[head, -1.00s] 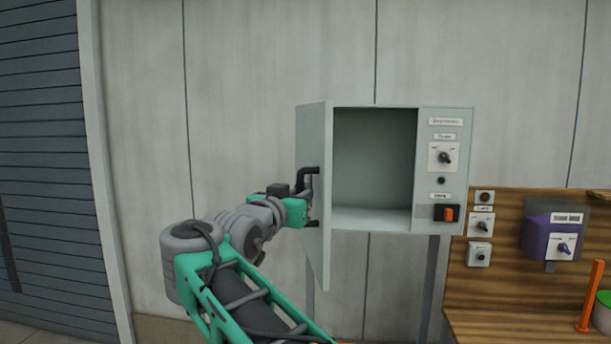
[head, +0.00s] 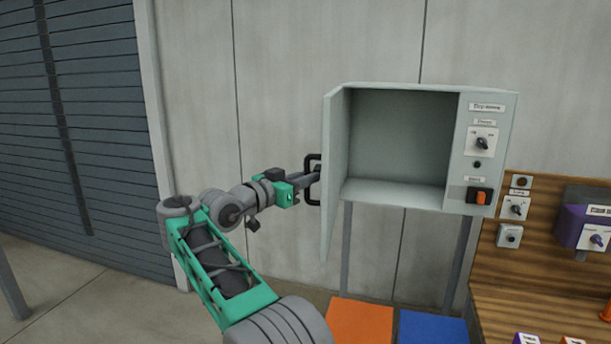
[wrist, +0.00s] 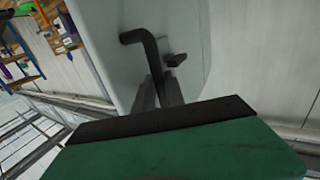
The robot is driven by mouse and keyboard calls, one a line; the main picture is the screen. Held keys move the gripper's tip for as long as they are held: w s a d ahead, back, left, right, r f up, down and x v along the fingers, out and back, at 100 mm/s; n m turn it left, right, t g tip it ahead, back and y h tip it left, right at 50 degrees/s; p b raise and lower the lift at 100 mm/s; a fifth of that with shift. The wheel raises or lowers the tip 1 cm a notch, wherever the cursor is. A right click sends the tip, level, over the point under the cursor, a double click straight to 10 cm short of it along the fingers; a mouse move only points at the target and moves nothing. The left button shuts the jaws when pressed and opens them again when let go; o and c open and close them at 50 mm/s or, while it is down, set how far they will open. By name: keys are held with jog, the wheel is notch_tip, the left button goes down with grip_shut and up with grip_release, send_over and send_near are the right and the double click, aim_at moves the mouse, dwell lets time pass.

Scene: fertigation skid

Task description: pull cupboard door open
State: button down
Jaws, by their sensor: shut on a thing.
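The cupboard (head: 400,135) is a pale grey wall box on legs, and its inside looks empty. Its door (head: 335,160) is hinged on the left and stands wide open, seen nearly edge-on. A black bar handle (head: 308,165) is on the door's outer face. My gripper (head: 314,178) reaches the handle from the left and is shut on it. In the wrist view the handle (wrist: 148,48) runs down between the fingers (wrist: 160,92), against the door's pale face (wrist: 110,25). A small dark latch knob (wrist: 177,60) sits beside it.
A control panel with switches (head: 482,142) is on the cupboard's right side. A wooden bench (head: 490,250) with a purple box (head: 572,228) stands at right. Orange (head: 358,322) and blue (head: 432,328) items lie below. The wall and shutter (head: 70,130) at left leave free room.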

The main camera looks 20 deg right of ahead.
jog(key=shift+d+r, duration=0.15)
jog(key=shift+r, duration=0.15)
jog(key=c, duration=1.8)
grip_release()
jog(key=shift+o, duration=0.9)
jog(key=shift+w+d+f, duration=0.1)
jog(key=shift+d, duration=0.1)
jog(key=shift+o, duration=1.1)
jog(key=shift+a+f, duration=0.1)
jog(key=shift+a, duration=0.1)
